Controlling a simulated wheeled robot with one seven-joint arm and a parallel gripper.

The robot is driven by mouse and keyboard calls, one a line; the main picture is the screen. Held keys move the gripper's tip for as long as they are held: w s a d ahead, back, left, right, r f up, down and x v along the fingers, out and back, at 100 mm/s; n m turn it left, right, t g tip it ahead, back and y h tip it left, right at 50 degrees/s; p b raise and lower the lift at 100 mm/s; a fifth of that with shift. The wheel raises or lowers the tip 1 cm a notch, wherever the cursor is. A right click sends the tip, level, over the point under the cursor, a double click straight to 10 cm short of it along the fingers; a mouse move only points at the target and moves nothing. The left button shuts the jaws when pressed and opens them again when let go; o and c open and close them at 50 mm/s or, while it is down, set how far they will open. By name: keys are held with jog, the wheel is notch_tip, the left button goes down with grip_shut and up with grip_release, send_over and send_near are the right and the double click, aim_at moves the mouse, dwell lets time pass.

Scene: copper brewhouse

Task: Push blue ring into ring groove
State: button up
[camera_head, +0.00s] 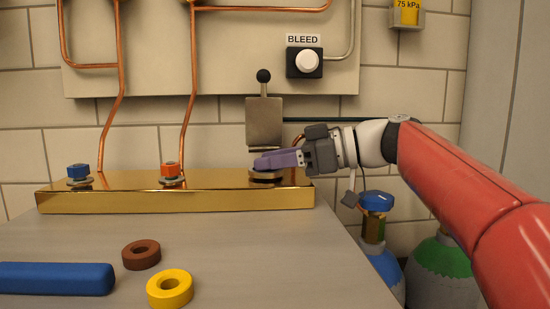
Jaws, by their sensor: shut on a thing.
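My gripper (262,161) reaches in from the right, its purple fingers low over the right end of the brass block (120,201). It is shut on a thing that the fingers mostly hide. A small bluish edge shows at the fingertips, which fits the blue ring, but its full shape cannot be seen. Just below the fingertips is a round metal seat (268,176) on top of the block. The ring groove itself is hidden there, and I cannot tell whether the held thing touches the seat.
A grey lever plate (264,122) stands behind the gripper. Blue (78,171) and red (169,169) valve caps sit on the block. A brown ring (141,255), a yellow ring (170,289) and a blue bar (55,279) lie on the grey table. Gas cylinders stand right.

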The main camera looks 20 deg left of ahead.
jog(key=shift+f, duration=0.25)
jog(key=shift+r, duration=0.2)
jog(key=shift+r+p, duration=0.3)
jog(key=shift+r, duration=0.15)
dwell(0.6)
jog(key=shift+f+b, duration=0.35)
jog(key=shift+f, duration=0.2)
dwell(1.0)
jog(key=shift+r+p, duration=0.3)
jog(key=shift+r, duration=0.2)
jog(key=shift+f+b, duration=0.45)
jog(key=shift+f, duration=0.2)
dwell(1.4)
jog(key=shift+r+p, duration=0.4)
jog(key=shift+r, duration=0.15)
